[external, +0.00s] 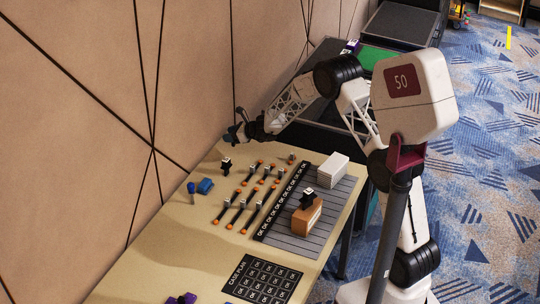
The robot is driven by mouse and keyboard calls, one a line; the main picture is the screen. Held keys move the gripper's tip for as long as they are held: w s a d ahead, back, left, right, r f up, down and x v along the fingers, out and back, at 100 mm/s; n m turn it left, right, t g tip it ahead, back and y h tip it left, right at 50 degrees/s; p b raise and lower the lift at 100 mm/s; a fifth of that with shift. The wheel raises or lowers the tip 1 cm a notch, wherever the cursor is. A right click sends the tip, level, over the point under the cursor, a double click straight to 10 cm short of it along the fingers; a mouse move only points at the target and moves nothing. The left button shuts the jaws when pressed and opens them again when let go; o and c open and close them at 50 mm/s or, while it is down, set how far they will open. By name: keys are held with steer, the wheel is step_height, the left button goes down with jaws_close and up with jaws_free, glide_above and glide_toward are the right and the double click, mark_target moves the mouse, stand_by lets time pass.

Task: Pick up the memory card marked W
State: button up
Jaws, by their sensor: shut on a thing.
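My gripper (236,133) is at the far left end of the table, raised close to the wall. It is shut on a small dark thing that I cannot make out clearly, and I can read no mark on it. A small black piece with a white label (226,164) stands on the table below my gripper. A similar black piece (307,197) sits on top of an orange-brown box (306,218). The lettering on both is too small to read, so I cannot tell which thing is the memory card marked W.
Several dark rods with orange ends (236,214) lie mid-table. A white block (333,170) stands on the grey slatted mat (322,222). A blue item (205,186) lies at the left. A black printed grid (263,279) and bare tabletop (170,245) are nearer the camera.

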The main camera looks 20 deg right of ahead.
steer(key=shift+r, duration=1.4)
